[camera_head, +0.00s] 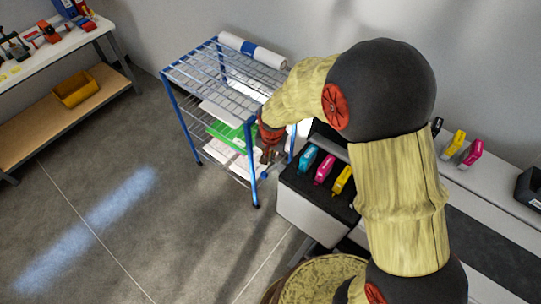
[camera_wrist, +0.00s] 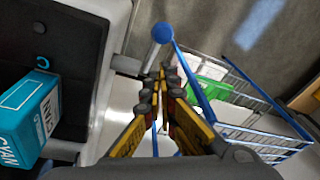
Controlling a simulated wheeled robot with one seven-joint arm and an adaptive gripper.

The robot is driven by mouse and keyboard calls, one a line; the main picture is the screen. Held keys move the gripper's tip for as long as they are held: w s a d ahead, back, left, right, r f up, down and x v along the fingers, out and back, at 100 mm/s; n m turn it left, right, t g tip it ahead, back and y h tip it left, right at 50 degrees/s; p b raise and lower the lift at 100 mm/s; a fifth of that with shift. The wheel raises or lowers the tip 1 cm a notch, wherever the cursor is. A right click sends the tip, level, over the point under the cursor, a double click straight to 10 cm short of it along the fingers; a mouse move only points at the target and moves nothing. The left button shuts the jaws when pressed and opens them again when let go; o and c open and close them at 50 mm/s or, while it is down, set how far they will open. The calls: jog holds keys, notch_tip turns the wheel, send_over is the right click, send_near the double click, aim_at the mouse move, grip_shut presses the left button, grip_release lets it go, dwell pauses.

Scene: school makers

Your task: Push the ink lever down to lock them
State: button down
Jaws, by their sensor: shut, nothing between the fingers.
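The ink lever (camera_wrist: 162,33) shows a round blue knob and a grey stem beside the printer's side wall in the wrist view. The knob also shows small in the head view, just below my gripper. My gripper (camera_wrist: 160,76) is shut and empty, with its fingertips close to the lever's stem. I cannot tell whether they touch it. In the head view my gripper (camera_head: 267,158) hangs at the printer's left side. Cyan (camera_head: 307,158), magenta (camera_head: 324,168) and yellow (camera_head: 342,180) cartridges sit in the printer (camera_head: 305,207). My arm hides the printer's right part.
A blue wire-shelf cart (camera_head: 167,90) with papers and a roll stands close behind and left of my gripper. More cartridges (camera_head: 470,152) stand on the bench at right. A workbench (camera_head: 95,32) with a yellow bin (camera_head: 75,90) is at far left. The floor between is clear.

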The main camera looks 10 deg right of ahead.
jog(key=shift+d, duration=0.1)
jog(key=shift+w+d+f, duration=0.2)
jog(key=shift+w+d, duration=0.25)
jog(key=shift+w, duration=0.1)
